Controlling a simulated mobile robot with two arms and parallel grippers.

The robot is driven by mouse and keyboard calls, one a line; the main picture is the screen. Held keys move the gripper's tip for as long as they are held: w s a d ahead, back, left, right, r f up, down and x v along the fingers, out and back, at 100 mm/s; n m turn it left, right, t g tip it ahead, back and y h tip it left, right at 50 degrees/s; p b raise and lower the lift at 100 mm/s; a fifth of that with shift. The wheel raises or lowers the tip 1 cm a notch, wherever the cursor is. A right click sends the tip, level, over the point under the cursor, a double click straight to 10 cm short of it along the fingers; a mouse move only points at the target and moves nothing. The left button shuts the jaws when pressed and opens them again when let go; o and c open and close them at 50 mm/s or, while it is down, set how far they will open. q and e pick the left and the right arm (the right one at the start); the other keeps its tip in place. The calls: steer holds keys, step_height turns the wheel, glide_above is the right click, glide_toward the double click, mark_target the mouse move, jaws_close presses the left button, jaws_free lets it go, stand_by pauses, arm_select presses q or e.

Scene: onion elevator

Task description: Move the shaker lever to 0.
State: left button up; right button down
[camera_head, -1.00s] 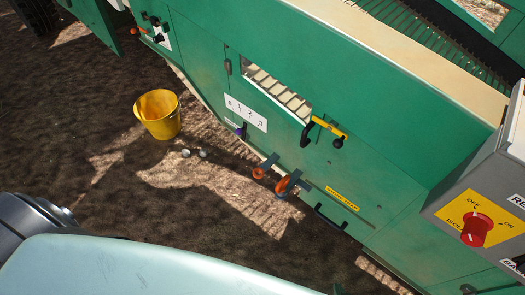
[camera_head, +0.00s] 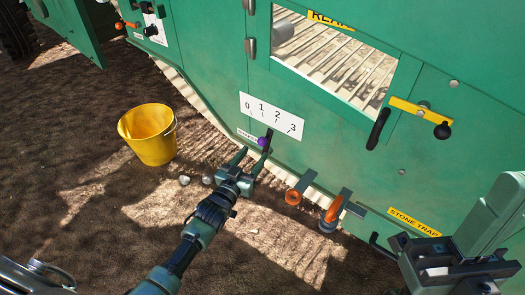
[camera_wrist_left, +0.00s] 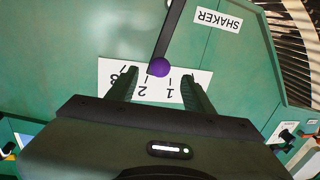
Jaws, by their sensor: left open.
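The shaker lever is a dark bar with a purple knob (camera_head: 263,142) on the green machine. It sits below a white scale plate (camera_head: 253,103) marked 0 to 3. In the left wrist view the knob (camera_wrist_left: 160,68) appears upside down, in line with the gap between 1 and 2; the 0 is hidden behind a finger. My left gripper (camera_head: 253,152) is open, its fingers pointing at the panel. The knob shows between the two fingertips (camera_wrist_left: 160,80), with visible room on both sides. My right gripper (camera_head: 450,262) is at the lower right, its fingers not clear.
A yellow bucket (camera_head: 150,148) stands on the soil to the left. Orange-handled levers (camera_head: 293,197) stick out right of the shaker lever. A yellow latch bar with a black knob (camera_head: 441,131) is higher up at the right. Bare soil lies in front of the machine.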

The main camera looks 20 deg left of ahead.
mark_target(260, 145)
arm_select(q)
steer(key=w+b, duration=0.1)
steer(key=w, duration=0.1)
steer(key=w+b, duration=0.1)
steer(key=w, duration=0.2)
steer(key=w+d+b, duration=0.1)
steer(key=w, duration=0.1)
steer(key=shift+w, duration=0.15)
jaws_close()
stand_by(1.2)
